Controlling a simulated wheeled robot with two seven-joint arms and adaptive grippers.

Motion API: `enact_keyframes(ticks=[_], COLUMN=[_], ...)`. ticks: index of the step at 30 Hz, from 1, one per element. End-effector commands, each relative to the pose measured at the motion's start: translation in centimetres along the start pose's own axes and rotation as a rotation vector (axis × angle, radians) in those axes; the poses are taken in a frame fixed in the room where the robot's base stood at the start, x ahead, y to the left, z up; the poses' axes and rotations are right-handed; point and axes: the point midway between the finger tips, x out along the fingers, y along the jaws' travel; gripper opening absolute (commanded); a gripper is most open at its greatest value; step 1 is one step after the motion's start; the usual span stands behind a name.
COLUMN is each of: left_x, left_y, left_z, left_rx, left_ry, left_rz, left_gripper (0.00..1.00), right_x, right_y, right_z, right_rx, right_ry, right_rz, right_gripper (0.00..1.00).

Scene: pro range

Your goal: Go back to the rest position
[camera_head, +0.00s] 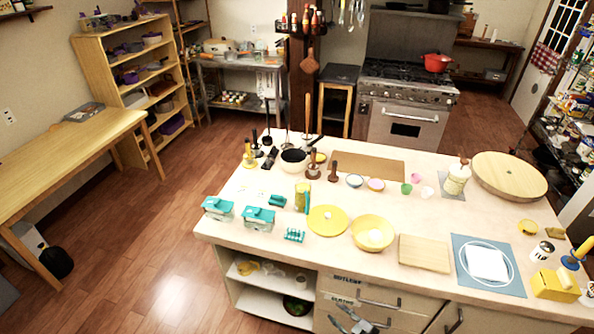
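My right gripper (337,311) shows at the bottom edge, low in front of the island's drawers. Its two grey fingers are spread apart with nothing seen between them. It is apart from the things on the countertop. My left gripper is not in view.
The kitchen island (275,185) fills the middle and right, with bowls, boards, teal boxes and a yellow plate (327,220) on top. Its open shelf (262,290) is at the lower left. A wooden table (60,160) stands at the left. The wooden floor (160,240) between them is clear.

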Motion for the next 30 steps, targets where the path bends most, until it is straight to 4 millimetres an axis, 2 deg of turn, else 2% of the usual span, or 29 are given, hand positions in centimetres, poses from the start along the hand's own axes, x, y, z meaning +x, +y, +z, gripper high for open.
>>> enact_keyframes(ticks=[1,6,11,15,18,22,24,27,30], left_x=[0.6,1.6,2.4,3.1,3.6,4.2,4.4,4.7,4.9], left_y=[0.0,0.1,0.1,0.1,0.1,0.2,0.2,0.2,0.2], left_z=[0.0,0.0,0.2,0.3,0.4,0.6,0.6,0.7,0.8], left_rx=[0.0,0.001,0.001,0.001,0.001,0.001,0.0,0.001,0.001], left_ry=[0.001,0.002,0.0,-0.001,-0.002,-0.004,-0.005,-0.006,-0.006], left_rz=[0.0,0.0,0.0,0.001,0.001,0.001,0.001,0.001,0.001], left_gripper=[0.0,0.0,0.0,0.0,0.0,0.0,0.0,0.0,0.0], right_x=[-0.8,-4.8,-9.8,-14.8,-18.8,-24.1,-26.8,-30.1,-32.2], right_y=[-1.2,-5.0,-10.4,-16.4,-21.3,-28.0,-31.4,-35.6,-38.4], right_z=[4.0,15.1,24.1,30.7,34.5,38.2,39.6,40.7,41.3], right_rx=[0.057,0.215,0.352,0.467,0.547,0.651,0.704,0.764,0.805], right_ry=[-0.066,-0.276,-0.471,-0.636,-0.752,-0.896,-0.965,-1.045,-1.098], right_rz=[0.028,0.104,0.141,0.152,0.15,0.135,0.123,0.106,0.091], right_gripper=[0.32,0.32,0.32,0.32,0.32,0.32,0.32,0.32,0.32])
